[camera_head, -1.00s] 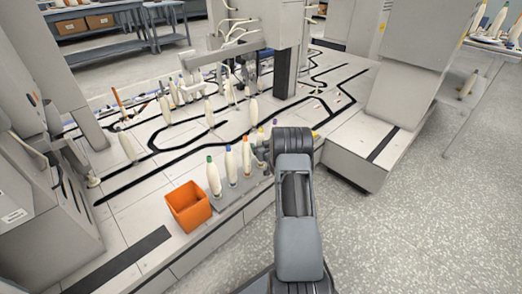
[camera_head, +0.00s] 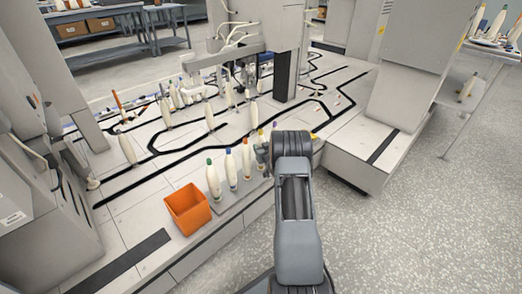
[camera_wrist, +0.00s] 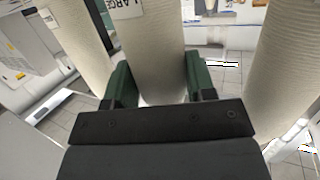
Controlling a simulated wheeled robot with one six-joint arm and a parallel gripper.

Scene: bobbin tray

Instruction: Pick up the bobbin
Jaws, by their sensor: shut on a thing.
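Several cream bobbins with coloured tips stand upright in a row on a grey tray (camera_head: 229,207) in the head view. The green-tipped bobbin (camera_head: 213,182) is nearest the orange bin. In the wrist view, my gripper (camera_wrist: 160,82) has its two green fingers on either side of a cream bobbin (camera_wrist: 152,45) and is shut on it. A label with the letters "LARGE" shows high on this bobbin. Other bobbins stand close at the left (camera_wrist: 82,40) and the right (camera_wrist: 284,75). In the head view my wrist hides part of the row, and the held bobbin's base is hidden.
An orange bin (camera_head: 188,210) stands left of the tray. More bobbins stand on the black-tracked pale platform (camera_head: 130,205) behind. A grey machine block (camera_head: 365,150) is at the right. The speckled floor (camera_head: 420,230) at the right front is clear.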

